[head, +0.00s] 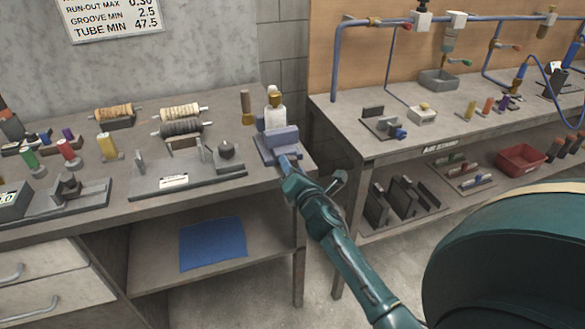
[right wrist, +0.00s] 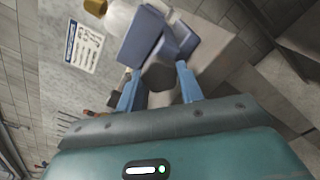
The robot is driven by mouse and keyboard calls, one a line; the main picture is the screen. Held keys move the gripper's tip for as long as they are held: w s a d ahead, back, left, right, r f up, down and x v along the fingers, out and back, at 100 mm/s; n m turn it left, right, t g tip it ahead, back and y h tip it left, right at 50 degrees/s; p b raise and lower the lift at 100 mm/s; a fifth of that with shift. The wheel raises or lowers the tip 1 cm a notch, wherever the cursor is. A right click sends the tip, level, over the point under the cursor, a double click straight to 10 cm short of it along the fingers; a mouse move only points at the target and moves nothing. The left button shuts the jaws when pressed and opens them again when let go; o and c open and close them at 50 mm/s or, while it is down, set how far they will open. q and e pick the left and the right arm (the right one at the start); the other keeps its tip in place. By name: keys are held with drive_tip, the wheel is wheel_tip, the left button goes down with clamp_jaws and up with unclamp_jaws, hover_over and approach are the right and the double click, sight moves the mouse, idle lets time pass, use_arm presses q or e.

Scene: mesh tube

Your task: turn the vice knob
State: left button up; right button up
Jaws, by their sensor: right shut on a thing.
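The blue-grey vice (head: 277,141) stands at the right front corner of the left bench. It shows in the right wrist view (right wrist: 141,37) at the top. My right gripper (head: 285,161) reaches the front of the vice. In the right wrist view its two blue fingers (right wrist: 158,84) stand on either side of the dark grey vice knob (right wrist: 157,76), and the gripper is shut on it. In the head view the gripper hides the knob. My left gripper is not in view.
A white bottle with a brass cap (head: 273,112) stands close behind the vice. A grey fixture plate (head: 190,178) lies to its left on the bench (head: 130,203). A second bench (head: 343,125) with blue piping stands to the right across a gap.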

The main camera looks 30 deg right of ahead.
use_arm(q)
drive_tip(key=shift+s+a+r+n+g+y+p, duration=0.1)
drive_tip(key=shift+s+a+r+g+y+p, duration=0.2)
drive_tip(key=shift+p, duration=0.7)
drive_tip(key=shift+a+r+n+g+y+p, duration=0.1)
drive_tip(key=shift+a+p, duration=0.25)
drive_tip(key=shift+p, duration=0.65)
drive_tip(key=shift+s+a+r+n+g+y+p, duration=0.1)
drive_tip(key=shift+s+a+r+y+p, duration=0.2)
drive_tip(key=shift+p, duration=0.7)
use_arm(e)
drive_tip(key=shift+m, duration=15.7)
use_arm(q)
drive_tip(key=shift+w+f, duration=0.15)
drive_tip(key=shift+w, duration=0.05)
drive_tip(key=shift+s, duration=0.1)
use_arm(e)
drive_tip(key=o, duration=1)
